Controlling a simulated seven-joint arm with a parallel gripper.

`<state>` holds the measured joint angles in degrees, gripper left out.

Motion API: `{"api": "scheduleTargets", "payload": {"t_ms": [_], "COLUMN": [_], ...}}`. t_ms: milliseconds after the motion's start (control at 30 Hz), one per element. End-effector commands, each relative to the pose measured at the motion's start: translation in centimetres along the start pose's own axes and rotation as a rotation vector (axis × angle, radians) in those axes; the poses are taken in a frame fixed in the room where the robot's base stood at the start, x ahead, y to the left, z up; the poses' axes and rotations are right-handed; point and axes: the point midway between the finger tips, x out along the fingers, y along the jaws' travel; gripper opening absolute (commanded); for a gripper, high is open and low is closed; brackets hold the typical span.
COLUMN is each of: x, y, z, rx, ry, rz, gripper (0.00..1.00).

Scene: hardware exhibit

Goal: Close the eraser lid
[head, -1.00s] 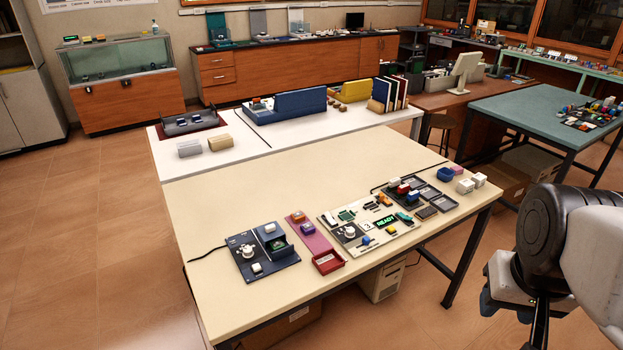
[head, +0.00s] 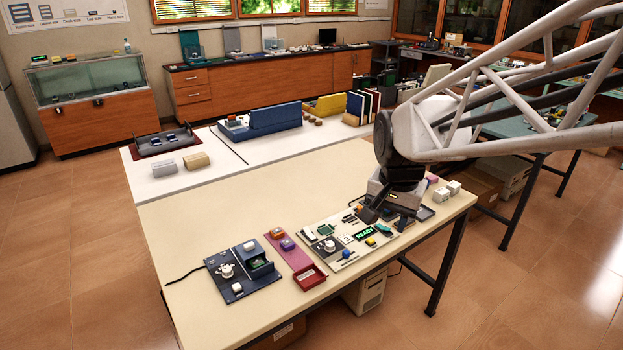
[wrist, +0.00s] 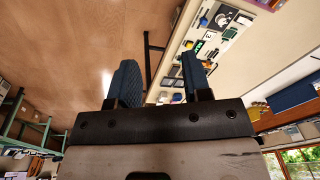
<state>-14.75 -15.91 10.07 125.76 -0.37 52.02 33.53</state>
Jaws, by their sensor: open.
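A dark blue panel (head: 225,289) lies at the table's front left, with a white knob (head: 226,270) on it. A small dark blue box (head: 262,270) with a greenish interior stands at its right side. It looks like the eraser, with a raised blue part (head: 251,248) behind it that may be its lid; the lid's exact angle is too small to tell. My gripper (head: 372,207) is above the white board, to the right of the box and apart from it. In the wrist view my gripper (wrist: 158,78) shows two blue fingers spread apart with nothing between them.
A pink strip with a red tray (head: 309,276) lies just right of the panel. The white board (head: 346,262) carries a lit READY display (head: 366,234) and small parts. White blocks (head: 453,187) sit at the right edge.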

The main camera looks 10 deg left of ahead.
Motion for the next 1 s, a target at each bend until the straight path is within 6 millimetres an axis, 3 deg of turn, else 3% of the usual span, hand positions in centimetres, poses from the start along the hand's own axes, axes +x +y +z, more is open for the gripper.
{"api": "scheduleTargets", "payload": {"t_ms": [500, 1000], "x": [6.2, 14.7], "y": [-14.3, -28.9], "z": [-3.9, -3.4], "rx": [0.168, 0.334], "ry": [-0.053, -0.088], "rz": [0.023, 0.062], "gripper": [0.45, 0.45]}}
